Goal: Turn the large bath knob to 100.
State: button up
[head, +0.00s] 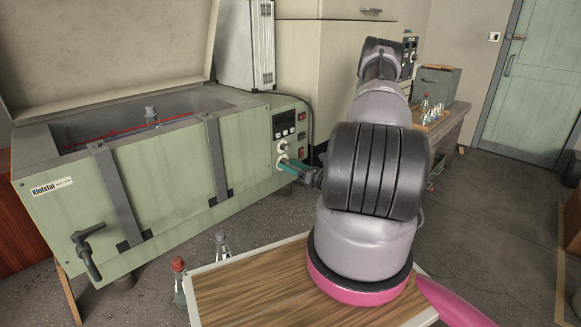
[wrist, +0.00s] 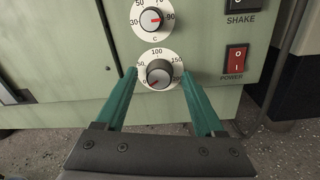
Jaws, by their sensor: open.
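The large bath (head: 170,180) is a pale green tank with its lid raised, on the left in the head view. Its lower knob (wrist: 158,74) is dark grey on a white dial (wrist: 177,58) marked 0, 50, 100 and 150. The knob's red mark points lower left, near 0. My gripper (wrist: 158,80) is open, its two teal fingers on either side of the knob with a gap visible on each side. Whether the fingertips reach the knob's depth is unclear. In the head view my gripper (head: 291,165) is at the panel's lower part, partly covering the knob.
Just above is another knob (wrist: 152,19), its red mark pointing right towards 90. A red power switch (wrist: 235,58) and a shake switch (wrist: 244,4) sit to the right.

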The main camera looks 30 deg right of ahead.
grip_shut()
jog(key=shift+m, duration=0.3)
jog(key=m, duration=1.4)
jog(key=m+h, duration=0.1)
jog(key=m, duration=0.8)
jog(key=shift+f+m+t, duration=0.2)
jog(key=shift+m+t, duration=0.2)
jog(key=shift+s, duration=0.1)
